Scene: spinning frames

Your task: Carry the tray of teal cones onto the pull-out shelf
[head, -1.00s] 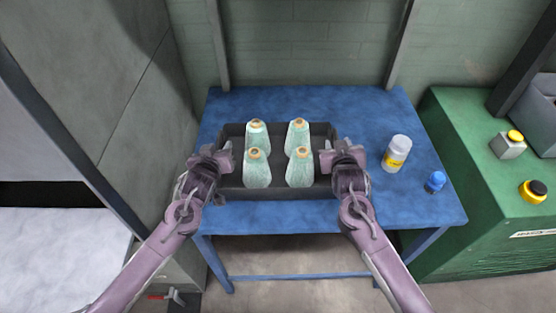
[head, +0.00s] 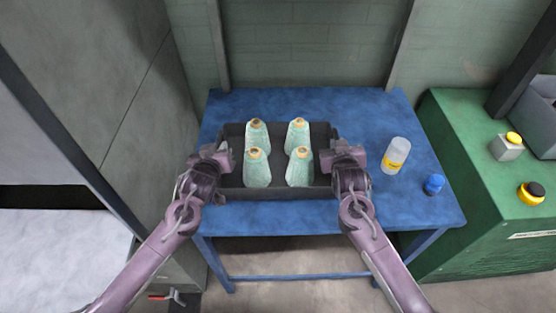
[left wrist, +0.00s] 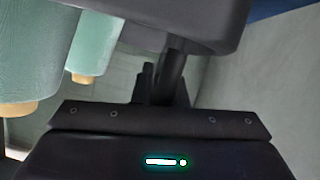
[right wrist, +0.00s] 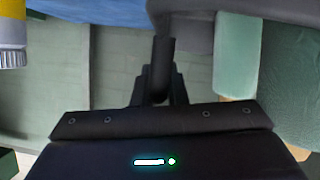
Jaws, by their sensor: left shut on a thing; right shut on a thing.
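The dark grey tray (head: 278,193) is over the blue table (head: 395,215); I cannot tell whether it touches the top. Several teal cones (head: 257,172) with tan tips stand upright in it. My left gripper (head: 224,158) is shut on the tray's left side, and my right gripper (head: 333,158) is shut on its right side. Each wrist view shows the tray's dark edge at the fingers, in the left one (left wrist: 205,22) and the right one (right wrist: 180,15). A pale flat surface (head: 65,255) lies low at the left; I cannot tell whether it is the pull-out shelf.
A white bottle with a yellow label (head: 396,156) and a small blue object (head: 434,184) stand on the table, right of the tray. A grey panel (head: 95,75) rises at the left.

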